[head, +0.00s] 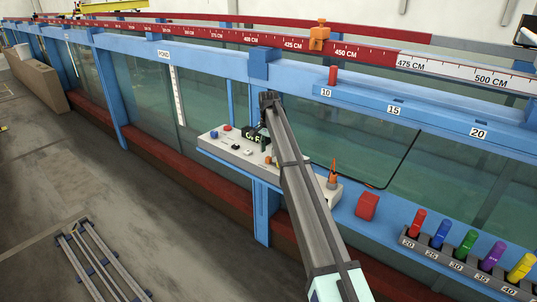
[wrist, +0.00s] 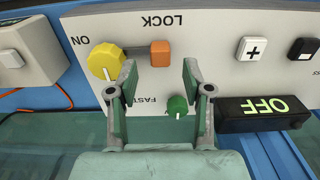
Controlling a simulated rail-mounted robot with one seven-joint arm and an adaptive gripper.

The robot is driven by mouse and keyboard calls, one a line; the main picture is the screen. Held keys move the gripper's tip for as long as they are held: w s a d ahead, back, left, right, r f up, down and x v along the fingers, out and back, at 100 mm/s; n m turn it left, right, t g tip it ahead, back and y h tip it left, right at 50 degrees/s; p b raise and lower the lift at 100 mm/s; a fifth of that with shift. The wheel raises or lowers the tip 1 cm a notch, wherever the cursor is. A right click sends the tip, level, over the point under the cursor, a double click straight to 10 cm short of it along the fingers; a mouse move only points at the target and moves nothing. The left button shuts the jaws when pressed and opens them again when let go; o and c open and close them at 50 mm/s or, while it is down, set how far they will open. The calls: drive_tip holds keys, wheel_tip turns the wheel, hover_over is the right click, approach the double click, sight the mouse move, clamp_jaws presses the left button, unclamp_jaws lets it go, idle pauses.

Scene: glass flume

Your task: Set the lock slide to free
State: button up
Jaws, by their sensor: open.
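The lock slide is a small orange block (wrist: 160,53) on a pale panel (wrist: 218,75), beside the word LOCK (wrist: 162,20), which appears upside down in the wrist view. My gripper (wrist: 160,78) is open and empty, with its two fingers apart on either side of the slide's line. The slide shows between and just beyond the fingertips; I cannot tell whether they touch the panel. No "free" marking is readable, and part of the panel is hidden behind the fingers. In the head view the panel (head: 222,143) is on the blue flume frame, partly covered by my arm.
A yellow knob (wrist: 104,61) marked ON sits close to the left finger. A green knob (wrist: 177,106) marked FAST lies between the fingers. A red block (head: 367,206) and rack (head: 462,264) stand farther right.

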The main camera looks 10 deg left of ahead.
sight(269, 157)
drive_tip(key=shift+f, duration=1.7)
